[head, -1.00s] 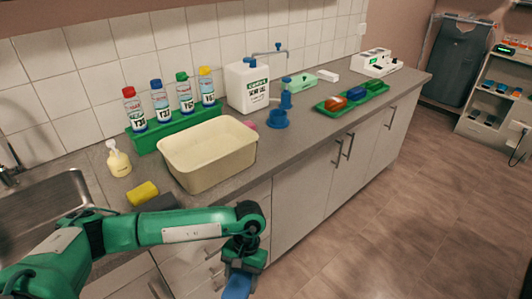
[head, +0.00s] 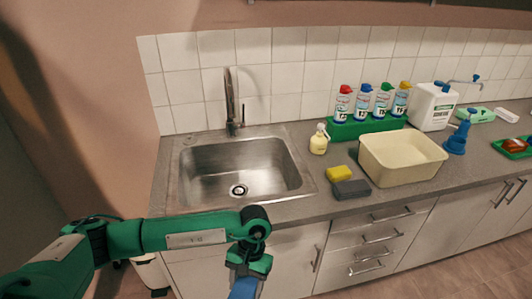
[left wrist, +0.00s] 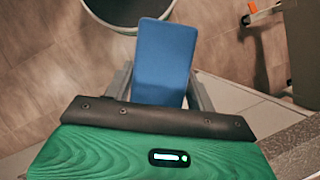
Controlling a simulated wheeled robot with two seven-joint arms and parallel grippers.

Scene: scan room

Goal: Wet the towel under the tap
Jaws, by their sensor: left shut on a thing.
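In the head view a steel sink (head: 172,185) is set into the counter at the left. The tap (head: 231,98) stands behind it, tall and curved; no water shows running from it. My left gripper (left wrist: 165,85) is shut on a folded blue towel (left wrist: 165,55), seen best in the left wrist view. The towel sticks out flat past the fingers. In the head view the towel (head: 243,288) shows only partly at the bottom edge, below and in front of the counter. My right gripper is in neither view.
A yellow sponge (head: 339,173) and a dark grey block (head: 352,190) lie right of the sink. A soap bottle (head: 319,143), a cream basin (head: 400,175) and a green rack (head: 365,128) of bottles stand farther right. A round bin (left wrist: 93,12) shows on the floor.

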